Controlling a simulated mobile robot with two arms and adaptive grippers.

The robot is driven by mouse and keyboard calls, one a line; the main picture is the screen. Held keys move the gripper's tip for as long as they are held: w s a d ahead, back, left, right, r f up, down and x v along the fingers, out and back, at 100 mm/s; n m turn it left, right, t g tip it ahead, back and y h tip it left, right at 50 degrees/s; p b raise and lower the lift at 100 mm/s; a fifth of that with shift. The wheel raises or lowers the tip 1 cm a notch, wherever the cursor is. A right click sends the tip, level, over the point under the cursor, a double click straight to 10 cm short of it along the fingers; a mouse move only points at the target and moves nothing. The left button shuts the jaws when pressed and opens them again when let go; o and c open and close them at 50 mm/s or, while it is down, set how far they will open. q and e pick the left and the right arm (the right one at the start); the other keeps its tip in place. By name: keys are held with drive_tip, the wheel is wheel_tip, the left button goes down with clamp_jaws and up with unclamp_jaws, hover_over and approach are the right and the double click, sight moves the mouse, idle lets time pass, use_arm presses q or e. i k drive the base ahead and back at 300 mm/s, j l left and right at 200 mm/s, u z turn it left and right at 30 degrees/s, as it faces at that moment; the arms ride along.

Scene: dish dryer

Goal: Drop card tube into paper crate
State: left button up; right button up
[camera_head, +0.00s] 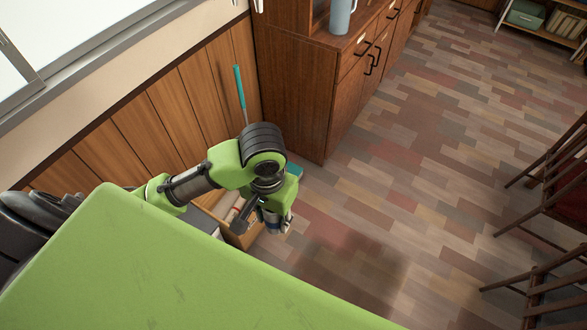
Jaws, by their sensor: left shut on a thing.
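My left gripper (274,218) hangs at the end of my green and black arm, low beside the wood-panelled wall. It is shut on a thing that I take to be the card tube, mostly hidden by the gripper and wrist. Just below and left of the gripper is an open brown crate (240,238), which I take to be the paper crate, with pale and tan items inside. My arm and green body cover much of the crate. I cannot tell whether the gripper is above its opening or beside its rim. My right gripper is not in view.
A teal container (294,170) shows behind the wrist. A teal-handled stick (240,88) leans at the wall. A wooden cabinet (305,95) with a blue-grey jug (341,15) stands behind. Dark chairs (560,190) are at right. The floor (420,190) between is clear.

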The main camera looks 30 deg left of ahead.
sight(229, 204)
drive_tip(key=i+l, duration=0.15)
drive_tip(key=i, duration=0.25)
drive_tip(key=i+l, duration=0.2)
drive_tip(key=i, duration=0.15)
drive_tip(key=i+l, duration=0.15)
drive_tip(key=i, duration=0.25)
drive_tip(key=i+j+u, duration=0.1)
drive_tip(key=u, duration=0.4)
drive_tip(key=i+u, duration=0.45)
drive_tip(key=i+l+u, duration=0.1)
drive_tip(key=u, duration=0.4)
drive_tip(key=i+l+u, duration=0.15)
drive_tip(key=u, duration=0.35)
drive_tip(key=i+u, duration=0.3)
drive_tip(key=u, duration=0.15)
drive_tip(key=i+l+u, duration=0.1)
drive_tip(key=i+u, duration=0.2)
drive_tip(key=u, duration=0.15)
